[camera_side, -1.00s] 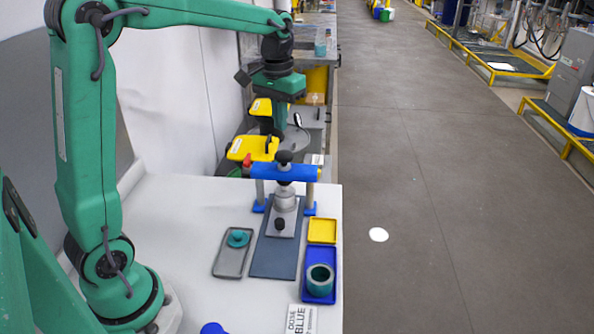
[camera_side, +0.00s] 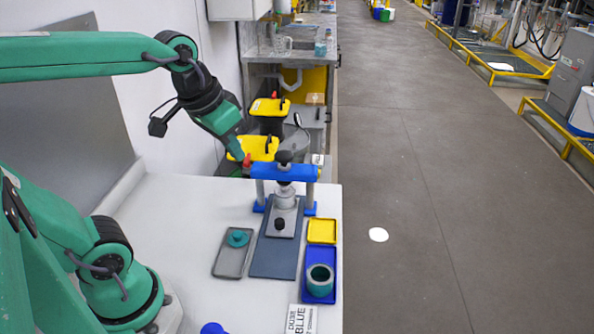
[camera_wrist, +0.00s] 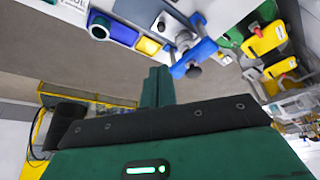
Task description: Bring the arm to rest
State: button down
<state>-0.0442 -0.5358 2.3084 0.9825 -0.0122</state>
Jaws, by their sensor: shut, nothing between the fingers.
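My gripper (camera_side: 238,153) is a green tool at the end of the folded arm, tilted down to the right in the side view. Its tip appears close to the left end of the blue press bar (camera_side: 288,172), near a red piece (camera_side: 247,161); I cannot tell the depth between them. In the wrist view my gripper (camera_wrist: 158,85) has its fingers together with nothing held, pointing away from the table. The press also shows in the wrist view (camera_wrist: 192,56).
Yellow-lidded bins (camera_side: 262,147) stand behind.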

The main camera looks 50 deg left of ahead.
jog(key=shift+m+t, duration=0.3)
jog(key=shift+t, duration=0.3)
jog(key=shift+s+d+f, duration=0.2)
jog(key=shift+s+f, duration=0.15)
jog(key=shift+s, duration=0.35)
jog(key=shift+s+d+f, duration=0.2)
jog(key=shift+s+f, duration=0.2)
jog(key=shift+s, duration=0.3)
jog(key=shift+s+d+f, duration=0.2)
jog(key=shift+s+f, duration=0.15)
jog(key=shift+s, duration=0.35)
